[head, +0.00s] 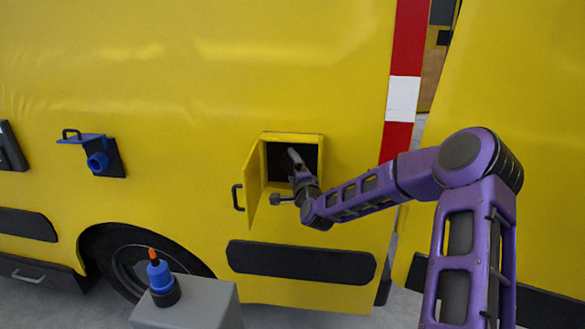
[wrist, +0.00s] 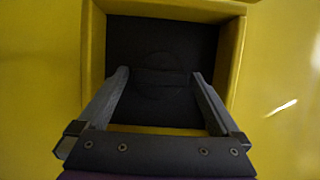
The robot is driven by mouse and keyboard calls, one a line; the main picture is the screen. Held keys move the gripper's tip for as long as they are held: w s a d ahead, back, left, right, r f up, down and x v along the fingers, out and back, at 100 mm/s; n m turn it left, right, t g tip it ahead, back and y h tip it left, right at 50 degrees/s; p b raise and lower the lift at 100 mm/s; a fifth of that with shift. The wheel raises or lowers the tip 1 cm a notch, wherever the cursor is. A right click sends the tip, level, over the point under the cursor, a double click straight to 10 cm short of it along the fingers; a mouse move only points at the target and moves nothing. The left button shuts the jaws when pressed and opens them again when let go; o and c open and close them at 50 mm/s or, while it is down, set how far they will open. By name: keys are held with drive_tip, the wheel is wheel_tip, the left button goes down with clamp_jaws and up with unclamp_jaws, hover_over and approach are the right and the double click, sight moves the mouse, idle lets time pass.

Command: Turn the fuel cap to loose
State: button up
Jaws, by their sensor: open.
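The fuel cap (wrist: 160,76) is a dark disc with a faint raised bar across it, set in the dark back of the open fuel compartment (wrist: 93,60). It is barely distinct from the panel behind it. In the head view the same yellow-framed compartment (head: 292,138) shows, but I cannot make out the cap in its dark inside. My gripper (wrist: 160,75) is open, with one finger on each side of the cap in the wrist view. In the head view my gripper (head: 295,158) reaches into the compartment opening. I cannot tell whether the fingers touch the cap.
The compartment door (head: 254,184) stands open on the left, with a dark handle (head: 237,197). A blue fitting (head: 97,160) sticks out of the yellow vehicle side further left. A grey box (head: 190,305) with a blue and orange object (head: 160,275) stands in front.

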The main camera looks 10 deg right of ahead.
drive_tip(key=shift+c, duration=0.2)
drive_tip(key=c, duration=1.1)
drive_tip(key=shift+a+n, duration=0.1)
drive_tip(key=shift+n, duration=0.2)
drive_tip(key=n+g+b, duration=0.1)
drive_tip(key=n, duration=0.2)
drive_tip(key=shift+r+g, duration=0.15)
drive_tip(key=shift+g, duration=0.15)
drive_tip(key=n, duration=0.1)
drive_tip(key=n+g+h, duration=0.1)
drive_tip(key=n, duration=0.1)
drive_tip(key=shift+a+r+n+b, duration=0.2)
drive_tip(key=shift+n+b, duration=0.1)
drive_tip(key=shift+b, duration=0.05)
drive_tip(key=n+g+h+p, duration=0.1)
drive_tip(key=n+h, duration=0.1)
drive_tip(key=n, duration=0.1)
drive_tip(key=shift+w+a+r+g+p, duration=0.1)
drive_tip(key=shift+a+g+p, duration=0.05)
drive_tip(key=shift+g+p, duration=0.25)
drive_tip(key=shift+n+g+h+p, duration=0.4)
drive_tip(key=shift+n+h, duration=0.8)
drive_tip(key=shift+n, duration=0.4)
drive_tip(key=shift+f, duration=0.2)
